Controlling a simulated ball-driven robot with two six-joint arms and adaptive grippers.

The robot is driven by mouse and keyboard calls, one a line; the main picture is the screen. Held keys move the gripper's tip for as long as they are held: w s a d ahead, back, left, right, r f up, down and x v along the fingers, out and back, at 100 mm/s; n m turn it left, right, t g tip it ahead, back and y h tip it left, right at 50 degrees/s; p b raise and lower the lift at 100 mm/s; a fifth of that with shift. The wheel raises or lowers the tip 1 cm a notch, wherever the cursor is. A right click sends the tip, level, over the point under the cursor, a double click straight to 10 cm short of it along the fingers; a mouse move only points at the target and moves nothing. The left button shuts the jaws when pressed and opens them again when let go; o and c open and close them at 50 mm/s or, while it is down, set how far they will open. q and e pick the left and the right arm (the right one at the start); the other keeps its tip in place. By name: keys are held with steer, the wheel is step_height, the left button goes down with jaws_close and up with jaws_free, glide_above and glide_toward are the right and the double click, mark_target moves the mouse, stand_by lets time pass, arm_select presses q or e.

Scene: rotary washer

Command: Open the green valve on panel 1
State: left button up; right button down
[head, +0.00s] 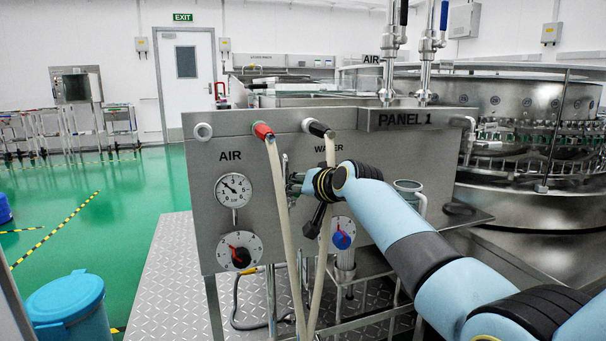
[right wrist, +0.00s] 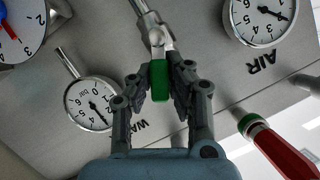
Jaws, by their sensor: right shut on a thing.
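Panel 1 (head: 262,205) is a grey metal board straight ahead, labelled AIR on its left side and WATER in the middle. My right gripper (head: 297,184) reaches the panel from the right, between the air gauge and the water side. In the right wrist view its two fingers (right wrist: 161,92) are closed around the green valve handle (right wrist: 160,75). A metal valve body and pipe run from the handle toward the top of that view. In the head view my gripper and wrist hide most of the valve. My left gripper is not in view.
Two pale hoses with a red grip (head: 263,131) and a black grip (head: 318,128) hang in front of the panel. The air gauge (head: 233,189) and red-pointer dial (head: 240,251) are left. A blue-knobbed dial (head: 342,234) sits below my wrist.

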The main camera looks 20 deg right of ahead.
steer(key=shift+s+a+r+n+h+p, duration=0.15)
steer(key=shift+a+n+h+p, duration=0.2)
steer(key=shift+p, duration=0.3)
steer(key=shift+w+a+r+n+h+p, duration=0.1)
steer(key=shift+n+h+p, duration=0.25)
steer(key=shift+n+p, duration=0.25)
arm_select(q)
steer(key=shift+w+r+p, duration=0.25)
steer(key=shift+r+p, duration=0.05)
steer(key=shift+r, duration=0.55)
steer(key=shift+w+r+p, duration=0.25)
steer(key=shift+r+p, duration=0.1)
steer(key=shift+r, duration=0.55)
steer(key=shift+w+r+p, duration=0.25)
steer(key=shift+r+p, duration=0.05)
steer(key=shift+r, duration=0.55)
arm_select(e)
steer(key=shift+s+a+f+n+h, duration=0.1)
steer(key=shift+a+n+h, duration=0.2)
steer(key=shift+n, duration=0.2)
steer(key=shift+a+f+n+h, duration=0.1)
steer(key=shift+a+n+h, duration=0.05)
steer(key=shift+n+h, duration=0.3)
steer(key=c, duration=1.2)
jaws_free()
steer(key=shift+c, duration=0.2)
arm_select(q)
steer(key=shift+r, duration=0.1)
arm_select(e)
steer(key=shift+r, duration=0.1)
